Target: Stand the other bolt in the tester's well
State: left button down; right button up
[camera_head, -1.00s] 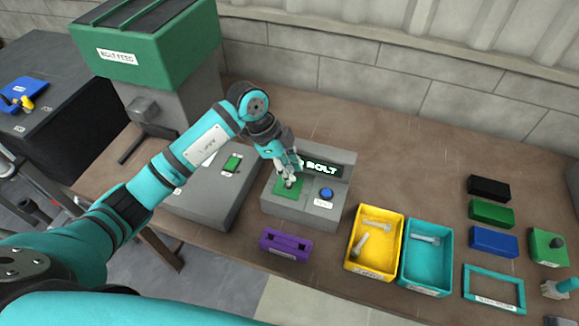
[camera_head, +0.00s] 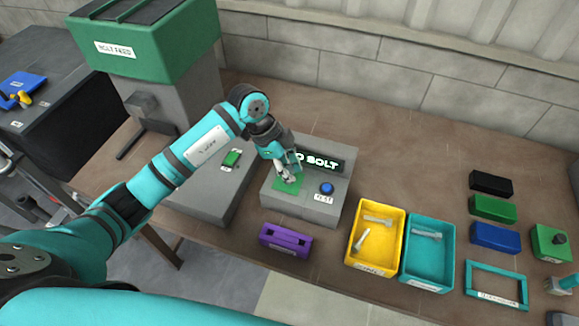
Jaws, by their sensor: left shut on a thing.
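The tester (camera_head: 335,212) is a grey box with a green plate (camera_head: 287,186) on its top, a blue button (camera_head: 326,188) and a dark display. The display's visible letters read "O BOLT"; my arm hides its left end. My left gripper (camera_head: 288,177) is over the green plate, shut on a small pale bolt that is mostly hidden by the fingers. The well itself is covered, so I cannot tell whether the bolt is in it. Two bolts (camera_head: 378,220) lie in the yellow bin (camera_head: 374,268). One bolt (camera_head: 427,235) lies in the teal bin (camera_head: 428,275).
A purple holder (camera_head: 286,241) stands in front of the tester. A grey box with a green panel (camera_head: 232,159) and the bolt feed (camera_head: 150,50) are on the left. Green (camera_head: 492,209), blue (camera_head: 495,236) and black blocks and a teal frame (camera_head: 497,287) lie at right.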

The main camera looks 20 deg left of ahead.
pick_arm(q)
jog(key=shift+f+b, duration=0.45)
jog(key=shift+f, duration=0.5)
jog(key=c, duration=1.2)
grip_release()
jog(key=v, duration=1.2)
jog(key=shift+r, duration=0.1)
